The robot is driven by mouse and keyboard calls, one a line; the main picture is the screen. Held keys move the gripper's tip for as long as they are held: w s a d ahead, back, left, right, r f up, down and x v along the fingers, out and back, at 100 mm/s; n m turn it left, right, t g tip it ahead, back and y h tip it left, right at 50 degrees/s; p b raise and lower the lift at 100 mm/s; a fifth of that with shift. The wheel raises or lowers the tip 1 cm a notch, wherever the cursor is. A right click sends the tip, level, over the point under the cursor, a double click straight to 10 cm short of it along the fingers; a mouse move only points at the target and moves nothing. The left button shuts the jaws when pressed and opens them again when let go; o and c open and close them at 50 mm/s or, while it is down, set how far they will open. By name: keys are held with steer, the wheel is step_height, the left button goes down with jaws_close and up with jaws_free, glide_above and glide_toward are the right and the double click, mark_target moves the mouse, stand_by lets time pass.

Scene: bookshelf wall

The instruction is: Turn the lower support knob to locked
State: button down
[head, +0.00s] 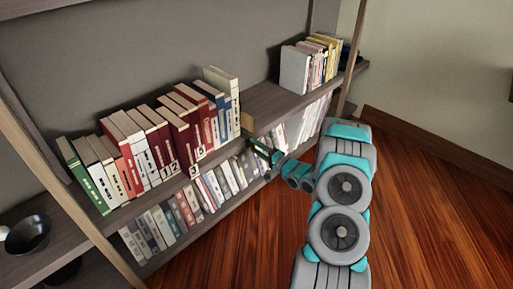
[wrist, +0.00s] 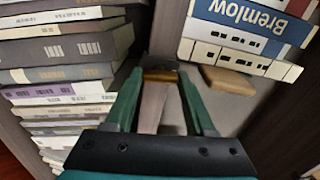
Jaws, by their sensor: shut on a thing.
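My gripper (wrist: 160,78) reaches the front edge of the middle shelf, just right of the row of books. In the wrist view its two green fingers close on a small dark brass-coloured piece, which looks like the lower support knob (wrist: 160,74). Its turn position and any locked mark cannot be made out. In the head view my gripper (head: 257,146) is at the shelf edge, and the knob is hidden there by the fingers.
Upright books (head: 160,140) fill the middle shelf (head: 276,101) left of my gripper. More books (head: 185,205) stand on the shelf below, close to the fingers. The wooden floor (head: 430,200) at right is clear.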

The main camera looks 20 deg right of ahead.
steer(key=shift+m, duration=0.7)
steer(key=shift+c, duration=1.2)
jaws_free()
steer(key=b+v, duration=0.1)
steer(key=v, duration=0.6)
steer(key=shift+s, duration=0.35)
steer(key=shift+d, duration=0.1)
